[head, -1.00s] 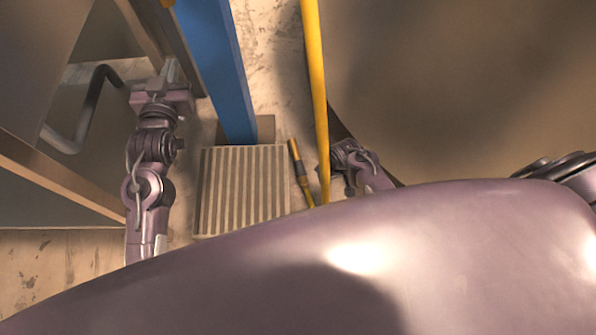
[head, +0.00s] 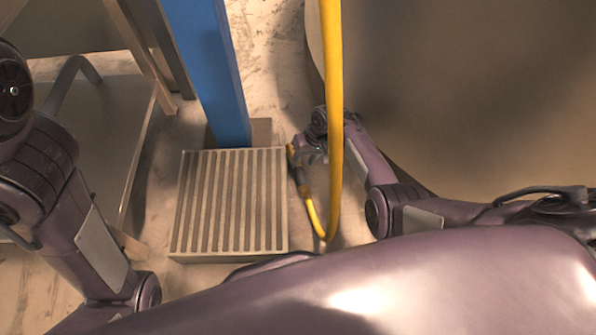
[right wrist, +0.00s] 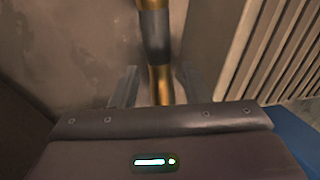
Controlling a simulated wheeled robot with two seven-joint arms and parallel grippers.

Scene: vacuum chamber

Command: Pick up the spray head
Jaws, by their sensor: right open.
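The spray head (head: 295,165) is a slim yellow and dark wand low beside the grate, joined to a yellow hose. In the right wrist view the spray head (right wrist: 155,35) is a gold tube with a dark grey band, running down between my fingers. My right gripper (head: 308,157) is at the spray head in the head view, partly behind the hose. In the right wrist view my right gripper (right wrist: 159,88) is open, one finger on each side of the tube; I cannot tell if either touches it. My left arm shows at the left, but its gripper is not visible.
A ribbed grate (head: 228,205) lies left of the spray head. A blue post (head: 212,75) rises behind it. The yellow hose (head: 333,90) hangs in front of my right arm. A large brown wall (head: 460,90) stands at the right, and a grey metal panel (head: 95,130) at the left.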

